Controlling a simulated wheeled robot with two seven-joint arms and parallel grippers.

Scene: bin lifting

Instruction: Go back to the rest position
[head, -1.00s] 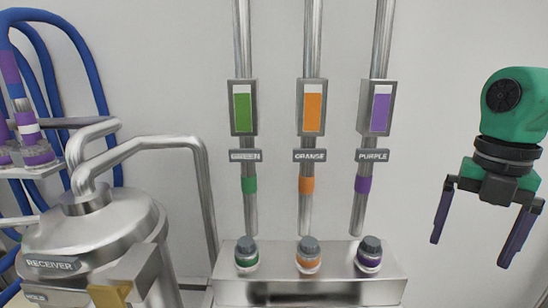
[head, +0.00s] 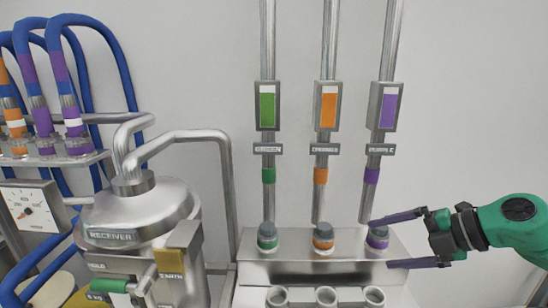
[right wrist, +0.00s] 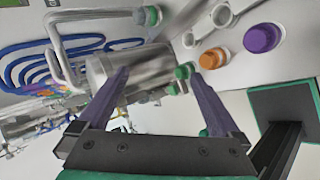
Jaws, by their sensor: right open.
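My right gripper (head: 384,243) comes in from the right in the head view, with its two purple fingers pointing left. It is open, with a wide gap and nothing held. In the head view its fingertips overlap the area around the purple jar (head: 377,240). In the right wrist view the purple jar (right wrist: 262,38) lies off to the right, outside the gap between the fingers (right wrist: 158,72). My left gripper is not in view.
The steel receiver tank (head: 150,215) and blue hoses (head: 125,70) fill the left. Bare wall lies at the right.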

